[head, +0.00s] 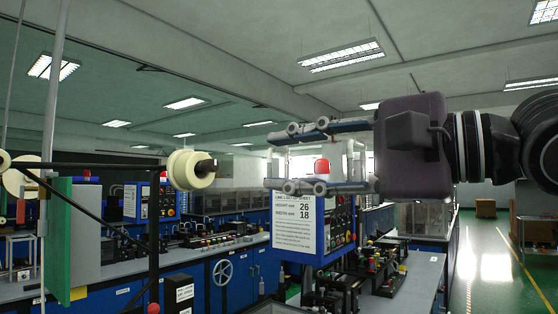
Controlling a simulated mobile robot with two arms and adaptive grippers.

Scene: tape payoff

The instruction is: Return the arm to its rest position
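My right arm (485,145) comes in from the right edge at about mid-height, raised and stretched toward the left. Its gripper (275,161) points left, with its two blue and grey fingers one above the other and a wide gap between them. The gripper is open, and I see nothing held between the fingers. A red lamp and a control cabinet show behind the fingers. My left arm and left gripper are not in view.
A cream roll (191,170) sits on a dark spindle left of my fingertips, apart from them. A blue control cabinet (330,235) with a white sign (293,222) stands behind and below the gripper. A green panel (59,240) stands at left.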

